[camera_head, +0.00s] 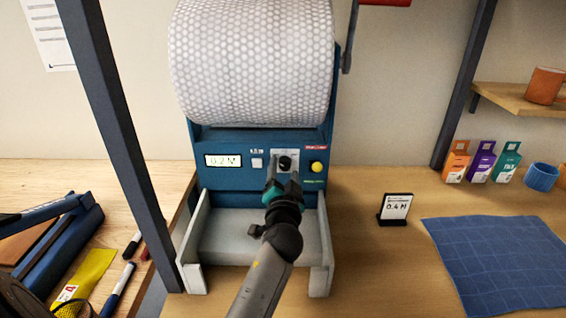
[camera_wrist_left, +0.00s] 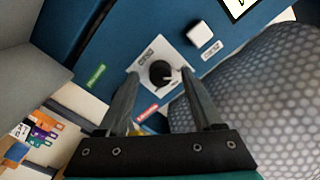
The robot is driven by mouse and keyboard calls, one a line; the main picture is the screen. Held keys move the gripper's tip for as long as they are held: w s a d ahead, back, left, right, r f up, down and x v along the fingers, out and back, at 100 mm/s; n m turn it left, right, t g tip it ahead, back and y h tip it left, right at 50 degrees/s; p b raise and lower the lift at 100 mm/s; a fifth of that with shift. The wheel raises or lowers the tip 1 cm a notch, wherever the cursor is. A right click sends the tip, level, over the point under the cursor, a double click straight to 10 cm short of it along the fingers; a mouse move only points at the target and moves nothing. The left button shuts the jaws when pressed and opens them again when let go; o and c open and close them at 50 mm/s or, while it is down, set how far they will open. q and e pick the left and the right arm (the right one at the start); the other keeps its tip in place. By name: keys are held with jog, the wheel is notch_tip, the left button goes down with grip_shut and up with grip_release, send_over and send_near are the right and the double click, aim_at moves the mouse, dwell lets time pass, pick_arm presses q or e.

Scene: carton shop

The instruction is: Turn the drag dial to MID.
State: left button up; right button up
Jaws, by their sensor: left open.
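The drag dial (camera_head: 285,163) is a small black round knob on a pale plate on the blue front of the wrap dispenser. My left gripper (camera_head: 283,172) is open in front of the plate. In the left wrist view its two fingers (camera_wrist_left: 160,77) stand on either side of the dial, with clear gaps to it. I cannot tell how far the tips are from the panel. My right gripper is not in view.
Beside the dial are a white button (camera_head: 257,163), a yellow button (camera_head: 317,167) and a display (camera_head: 223,161) reading 0.2 M. The bubble-wrap roll (camera_head: 252,65) hangs above. A grey tray (camera_head: 193,245) lies below. A card (camera_head: 396,208) reading 0.4 M stands right.

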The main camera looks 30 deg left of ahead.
pick_arm(q)
jog(key=shift+w+a, duration=0.1)
jog(key=shift+w, duration=0.15)
jog(key=shift+s, duration=0.1)
grip_shut()
dwell(0.4)
